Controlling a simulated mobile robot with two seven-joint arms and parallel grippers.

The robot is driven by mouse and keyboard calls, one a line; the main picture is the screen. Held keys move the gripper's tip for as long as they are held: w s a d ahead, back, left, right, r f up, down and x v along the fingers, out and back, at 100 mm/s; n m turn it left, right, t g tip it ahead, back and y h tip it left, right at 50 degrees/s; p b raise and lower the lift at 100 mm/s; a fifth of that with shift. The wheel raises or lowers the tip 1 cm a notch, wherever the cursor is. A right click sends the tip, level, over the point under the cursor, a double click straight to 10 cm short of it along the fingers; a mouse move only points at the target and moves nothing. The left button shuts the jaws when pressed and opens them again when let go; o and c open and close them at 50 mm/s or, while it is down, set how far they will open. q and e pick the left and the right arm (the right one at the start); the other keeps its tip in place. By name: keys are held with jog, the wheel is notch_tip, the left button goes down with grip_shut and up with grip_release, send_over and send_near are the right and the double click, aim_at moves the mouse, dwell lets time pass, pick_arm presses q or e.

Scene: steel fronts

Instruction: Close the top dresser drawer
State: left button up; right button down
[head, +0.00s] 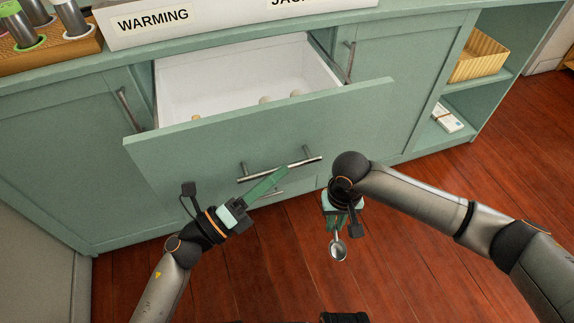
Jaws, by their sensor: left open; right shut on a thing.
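The top dresser drawer (190,165) is pulled out, its white inside (240,75) showing, with a few small pale items in it. Its green front carries a metal bar handle (300,163). My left gripper (272,181) is open, its long green fingers reaching to the front by the handle's left half. I cannot tell whether they touch it. My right gripper (331,222) is shut on a metal spoon (338,249), whose bowl hangs down over the floor, to the right of the handle.
Closed cabinet doors flank the drawer. Open shelves at right hold a yellow basket (480,57) and a white packet (447,118). The wooden floor in front is clear.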

pick_arm(q)
jog(key=shift+x, duration=1.65)
grip_shut()
